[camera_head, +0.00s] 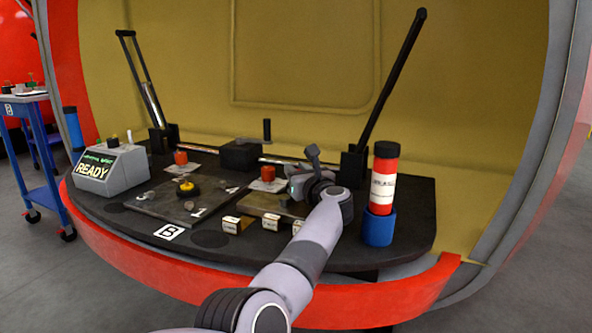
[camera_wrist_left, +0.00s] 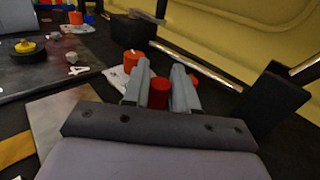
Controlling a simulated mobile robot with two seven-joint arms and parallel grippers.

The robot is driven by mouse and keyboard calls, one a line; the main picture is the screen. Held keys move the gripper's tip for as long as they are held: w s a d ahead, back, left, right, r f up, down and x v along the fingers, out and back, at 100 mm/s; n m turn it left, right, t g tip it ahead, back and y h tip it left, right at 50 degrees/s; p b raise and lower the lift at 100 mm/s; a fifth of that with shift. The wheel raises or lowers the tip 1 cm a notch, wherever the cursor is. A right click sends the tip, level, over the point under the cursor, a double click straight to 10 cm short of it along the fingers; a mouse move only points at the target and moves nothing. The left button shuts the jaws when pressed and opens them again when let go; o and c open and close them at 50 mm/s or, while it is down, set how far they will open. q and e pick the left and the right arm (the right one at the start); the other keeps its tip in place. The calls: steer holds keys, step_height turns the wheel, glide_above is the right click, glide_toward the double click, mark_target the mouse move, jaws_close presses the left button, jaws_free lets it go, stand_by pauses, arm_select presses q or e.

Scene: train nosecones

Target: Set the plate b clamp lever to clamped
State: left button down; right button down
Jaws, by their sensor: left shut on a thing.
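My left gripper (camera_head: 291,187) reaches over the right end of the black bench. In the left wrist view, its two grey fingers (camera_wrist_left: 159,85) are shut on a red piece (camera_wrist_left: 182,98), mostly hidden by the fingers. I cannot tell whether this is the plate b clamp lever's handle, nor its lever position. A red knob (camera_head: 268,173) on a white label stands just left of the gripper; it also shows in the wrist view (camera_wrist_left: 130,61). Another red knob (camera_head: 181,157) stands behind the left plate (camera_head: 150,205), which carries a yellow-topped knob (camera_head: 187,187). My right gripper is not in view.
A red-and-white canister (camera_head: 383,180) in a blue holder (camera_head: 378,228) stands right of my arm. Tall black levers (camera_head: 392,80) rise behind. Small boxes (camera_head: 270,223) line the front of a pale plate. A "READY" console (camera_head: 109,170) stands at left.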

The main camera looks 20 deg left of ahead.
arm_select(q)
steer(key=shift+a, duration=0.1)
steer(key=c, duration=1)
jaws_free()
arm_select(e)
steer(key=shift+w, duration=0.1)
